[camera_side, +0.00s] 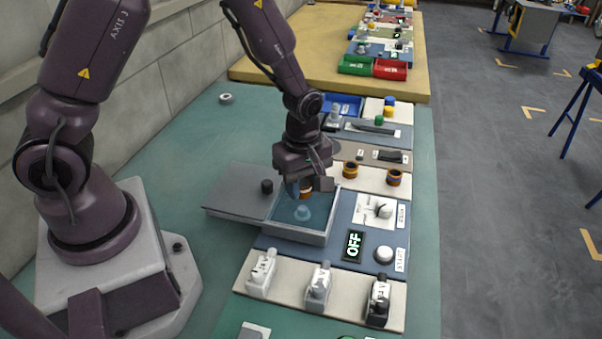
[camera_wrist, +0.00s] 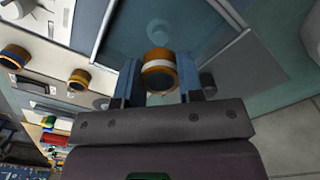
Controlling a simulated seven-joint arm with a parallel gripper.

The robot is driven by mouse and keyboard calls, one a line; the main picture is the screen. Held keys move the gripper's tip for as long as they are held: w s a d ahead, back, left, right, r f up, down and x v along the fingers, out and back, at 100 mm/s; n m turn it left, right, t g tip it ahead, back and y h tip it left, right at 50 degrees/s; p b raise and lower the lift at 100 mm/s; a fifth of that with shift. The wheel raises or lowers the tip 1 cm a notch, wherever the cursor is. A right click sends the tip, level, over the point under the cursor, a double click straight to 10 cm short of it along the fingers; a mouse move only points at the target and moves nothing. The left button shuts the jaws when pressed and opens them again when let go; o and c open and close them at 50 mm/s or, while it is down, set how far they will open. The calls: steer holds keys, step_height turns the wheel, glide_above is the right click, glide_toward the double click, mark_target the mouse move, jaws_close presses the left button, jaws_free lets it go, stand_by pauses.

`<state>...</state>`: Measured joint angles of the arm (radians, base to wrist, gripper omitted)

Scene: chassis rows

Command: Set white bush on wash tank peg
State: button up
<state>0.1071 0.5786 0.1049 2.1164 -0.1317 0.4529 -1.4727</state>
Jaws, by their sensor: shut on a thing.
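My gripper (camera_side: 308,188) is shut on an orange-brown bush with a white band (camera_wrist: 158,64); the bush also shows between the fingers in the side view (camera_side: 305,194). The gripper holds it above the open wash tank (camera_side: 322,237), a grey box with a blue-tinted inside. A pale peg (camera_side: 303,213) stands in the tank, below the held bush, and shows faintly in the wrist view (camera_wrist: 158,30). The bush looks apart from the peg. The tank's grey lid (camera_side: 235,198), with a black knob (camera_side: 267,186), lies open at the left.
Two other orange bushes (camera_side: 350,169) (camera_side: 394,178) stand on a cream strip behind the tank. Right of the tank are a switch (camera_side: 383,210), an OFF display (camera_side: 354,245) and a white button (camera_side: 384,255). Several labelled fixtures (camera_side: 318,288) stand in front. Green table is clear at left.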

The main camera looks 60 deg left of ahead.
steer(key=shift+f, duration=2.65)
steer(key=o, duration=1)
step_height(320, 180, up, 13)
step_height(320, 180, up, 7)
glide_above(302, 208)
